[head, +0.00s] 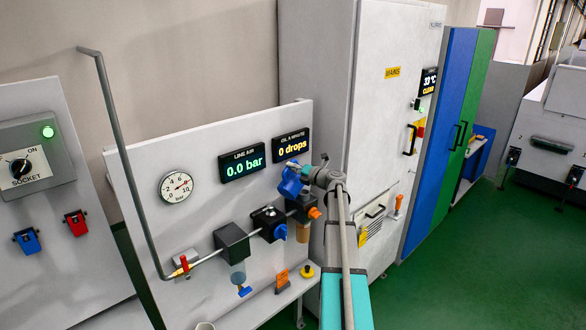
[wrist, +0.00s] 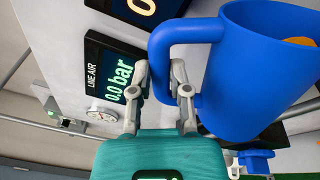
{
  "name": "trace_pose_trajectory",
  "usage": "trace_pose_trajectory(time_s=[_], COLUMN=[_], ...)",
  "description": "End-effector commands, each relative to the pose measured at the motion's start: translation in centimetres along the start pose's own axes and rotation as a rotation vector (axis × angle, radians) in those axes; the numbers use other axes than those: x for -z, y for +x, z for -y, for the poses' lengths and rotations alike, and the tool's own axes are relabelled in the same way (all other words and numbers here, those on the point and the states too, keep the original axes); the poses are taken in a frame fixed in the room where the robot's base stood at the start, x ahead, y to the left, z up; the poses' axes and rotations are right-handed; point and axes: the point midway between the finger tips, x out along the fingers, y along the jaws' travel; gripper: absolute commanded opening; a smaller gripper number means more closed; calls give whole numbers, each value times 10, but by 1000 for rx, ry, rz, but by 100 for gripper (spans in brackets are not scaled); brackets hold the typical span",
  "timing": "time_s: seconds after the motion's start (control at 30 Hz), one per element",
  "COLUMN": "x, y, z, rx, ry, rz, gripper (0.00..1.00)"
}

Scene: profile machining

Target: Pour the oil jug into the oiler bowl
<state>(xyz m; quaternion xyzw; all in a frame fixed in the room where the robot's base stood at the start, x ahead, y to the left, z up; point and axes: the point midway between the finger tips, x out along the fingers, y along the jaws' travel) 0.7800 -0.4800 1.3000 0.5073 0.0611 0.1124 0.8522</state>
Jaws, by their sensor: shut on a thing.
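The blue oil jug (head: 289,183) is held up in front of the white panel, just below the drops display. My gripper (head: 308,172) is shut on its handle. In the wrist view, my gripper's fingers (wrist: 160,80) close around the handle of the jug (wrist: 255,75). The jug looks tilted, and some orange-brown shows inside its mouth. The likely oiler bowl (head: 303,232) hangs under the right-hand black unit with an orange knob, below the jug. The jug and my arm partly hide that unit. I cannot tell whether oil is flowing.
A filter with a clear bowl (head: 237,272) and a regulator with a blue knob (head: 280,232) sit left on the same pipe. The shelf below bears a yellow-and-black cap (head: 307,271) and an orange tag (head: 282,279). A tall grey cabinet (head: 385,100) stands close on the right.

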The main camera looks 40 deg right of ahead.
Motion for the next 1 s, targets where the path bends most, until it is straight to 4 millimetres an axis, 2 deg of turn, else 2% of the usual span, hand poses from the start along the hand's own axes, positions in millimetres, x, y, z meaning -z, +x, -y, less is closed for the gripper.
trace_pose_trajectory(time_s=[0.4, 0.83, 1.0], x=[22, 23, 28], y=[0, 0, 0], z=[-8, -7, -3], rx=[0, 0, 0], ry=[-271, -296, -367], rz=[-4, -3, -4], gripper=[0, 0, 0])
